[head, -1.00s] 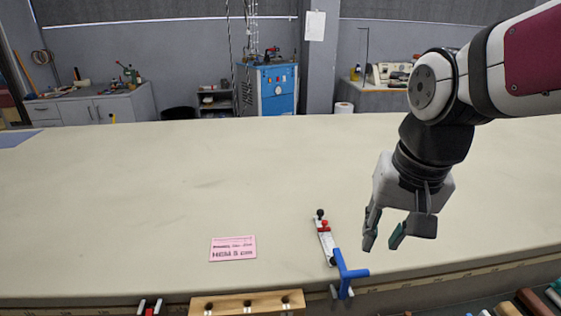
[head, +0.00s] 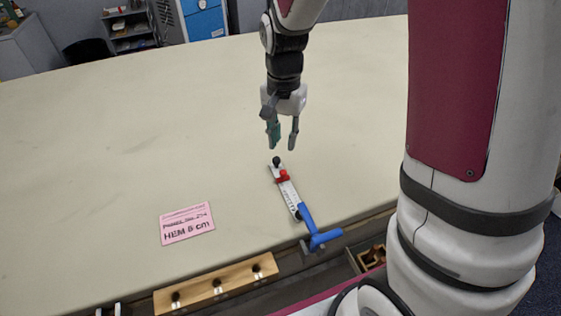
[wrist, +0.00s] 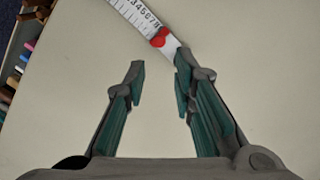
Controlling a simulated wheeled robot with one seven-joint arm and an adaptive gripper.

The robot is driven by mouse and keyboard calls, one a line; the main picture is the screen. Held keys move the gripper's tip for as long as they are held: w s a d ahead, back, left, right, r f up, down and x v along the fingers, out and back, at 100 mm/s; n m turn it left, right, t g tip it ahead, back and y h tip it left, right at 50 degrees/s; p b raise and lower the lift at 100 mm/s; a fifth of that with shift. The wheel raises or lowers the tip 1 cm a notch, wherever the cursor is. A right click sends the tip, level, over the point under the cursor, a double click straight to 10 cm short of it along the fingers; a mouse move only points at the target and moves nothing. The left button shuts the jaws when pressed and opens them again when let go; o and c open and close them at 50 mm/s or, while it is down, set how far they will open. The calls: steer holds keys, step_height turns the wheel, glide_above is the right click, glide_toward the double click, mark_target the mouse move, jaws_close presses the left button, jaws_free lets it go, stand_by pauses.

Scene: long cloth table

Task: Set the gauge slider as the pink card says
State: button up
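The pink card (head: 187,223) lies flat on the cloth table and its large line appears to read "HEM 5 cm", though the digit is small. The gauge (head: 289,195) is a white numbered strip with a blue clamp (head: 318,232) at the table's front edge. Its red slider (head: 284,176) sits toward the far end, near a black knob (head: 276,161). In the wrist view the red slider (wrist: 159,38) shows just past the digits on the strip (wrist: 135,18). My gripper (head: 282,146) is open and empty above the table, just beyond the gauge's far end.
A small wooden box (head: 372,257) sits below the edge to the right. The cloth table (head: 120,150) is clear behind and left of the card.

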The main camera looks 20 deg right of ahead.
mark_target(283, 172)
step_height(283, 172, down, 10)
steer(key=shift+s+f, duration=0.1)
steer(key=shift+f, duration=0.1)
steer(key=shift+c, duration=0.5)
jaws_close()
